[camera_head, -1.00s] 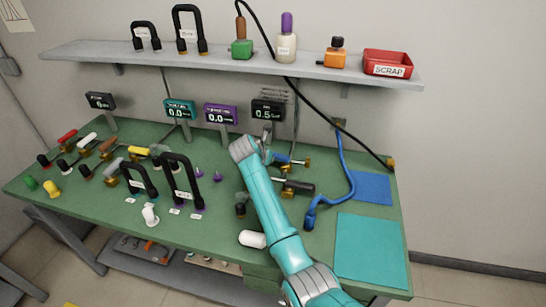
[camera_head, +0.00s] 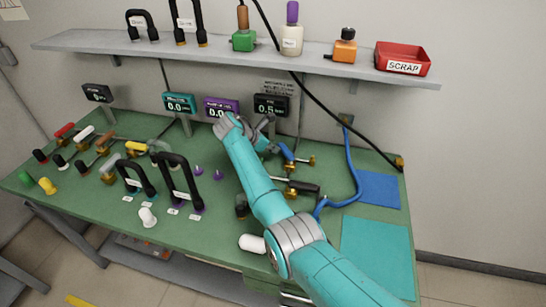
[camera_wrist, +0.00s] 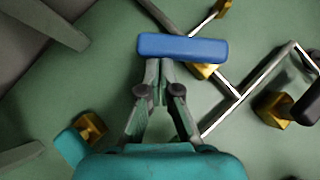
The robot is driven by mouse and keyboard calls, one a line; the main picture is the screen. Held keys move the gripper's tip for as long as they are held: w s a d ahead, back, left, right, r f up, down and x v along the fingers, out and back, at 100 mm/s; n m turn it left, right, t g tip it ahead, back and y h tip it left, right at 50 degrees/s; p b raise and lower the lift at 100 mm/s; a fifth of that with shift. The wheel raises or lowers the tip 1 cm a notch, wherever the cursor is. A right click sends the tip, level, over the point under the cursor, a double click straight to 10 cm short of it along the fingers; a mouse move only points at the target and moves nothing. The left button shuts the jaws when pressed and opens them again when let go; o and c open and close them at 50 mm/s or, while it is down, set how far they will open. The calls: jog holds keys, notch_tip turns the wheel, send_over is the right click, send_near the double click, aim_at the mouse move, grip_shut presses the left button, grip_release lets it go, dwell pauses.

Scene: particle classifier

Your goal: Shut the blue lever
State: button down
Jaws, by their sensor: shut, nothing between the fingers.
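The blue lever (camera_head: 287,153) is on the green bench, right of my wrist in the head view. In the wrist view its blue handle (camera_wrist: 182,48) lies crosswise just ahead of my gripper (camera_wrist: 160,72), above a brass block and metal rods. My gripper's fingers are shut and empty, with their tips at the near edge of the handle, left of its middle. I cannot tell whether they touch it. In the head view my arm partly hides the gripper and the lever's left end.
A black-handled lever (camera_head: 302,186) is nearer the front, and its brass block (camera_wrist: 275,110) shows right in the wrist view. A teal piece (camera_wrist: 70,147) lies at lower left there. A blue hose (camera_head: 350,165) and small displays (camera_head: 271,106) surround the area. A shelf (camera_head: 230,57) hangs above.

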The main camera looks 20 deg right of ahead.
aim_at(284, 144)
jog(key=shift+w+d, duration=0.35)
jog(key=shift+d, duration=0.2)
jog(key=shift+w+d, duration=0.3)
jog(key=shift+d, duration=0.25)
jog(key=shift+w+d, duration=0.2)
jog(key=shift+d, duration=1.15)
